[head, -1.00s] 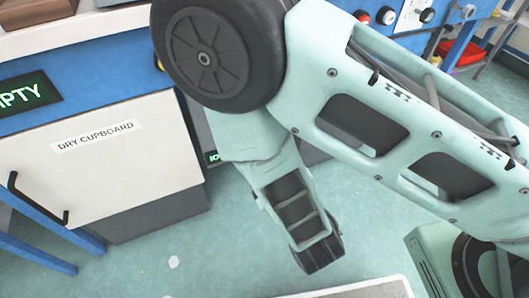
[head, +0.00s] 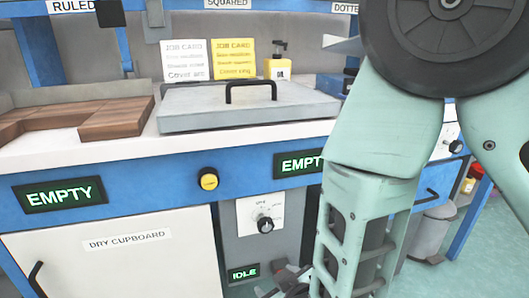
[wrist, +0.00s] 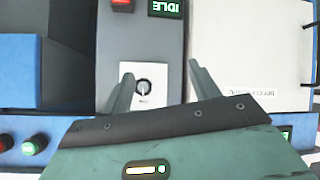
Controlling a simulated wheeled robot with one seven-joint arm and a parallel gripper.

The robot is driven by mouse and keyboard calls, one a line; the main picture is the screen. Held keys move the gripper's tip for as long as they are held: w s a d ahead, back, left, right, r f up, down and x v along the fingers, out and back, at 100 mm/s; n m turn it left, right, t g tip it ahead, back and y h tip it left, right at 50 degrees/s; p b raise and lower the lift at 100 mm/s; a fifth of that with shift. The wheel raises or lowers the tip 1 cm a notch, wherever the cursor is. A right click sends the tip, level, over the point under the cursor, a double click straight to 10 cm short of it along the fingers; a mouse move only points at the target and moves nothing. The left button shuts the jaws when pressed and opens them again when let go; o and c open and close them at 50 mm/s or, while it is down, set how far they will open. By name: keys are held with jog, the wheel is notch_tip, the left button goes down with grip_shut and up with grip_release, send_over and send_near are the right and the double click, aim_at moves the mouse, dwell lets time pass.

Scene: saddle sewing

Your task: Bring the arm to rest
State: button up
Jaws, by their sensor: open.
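My arm fills the right side of the head view, with its forearm hanging down in front of the workbench. My gripper (wrist: 158,82) shows in the wrist view with its two fingers spread apart and nothing between them. Behind the fingers is a grey panel with a dial knob (wrist: 144,86). In the head view the same dial (head: 265,224) sits on the bench front, and only part of the gripper (head: 285,285) shows low at the bottom edge.
The dry cupboard (head: 120,265) stands left of the dial panel. A grey lid with a black handle (head: 245,108), wooden blocks (head: 115,120), job cards (head: 232,60) and a yellow bottle (head: 278,68) are on the bench. A grey bin (head: 432,232) stands at right. Open floor lies at lower right.

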jog(key=s+d+r+g+h+p, duration=0.1)
jog(key=s+d+r+g+h, duration=0.2)
jog(key=s+d+r+g, duration=1)
notch_tip(320, 180, up, 30)
jog(key=s+a+t+p, duration=0.1)
jog(key=s+t+p, duration=0.1)
jog(key=p, duration=2.7)
jog(key=shift+a+t, duration=0.3)
jog(key=shift+t, duration=0.2)
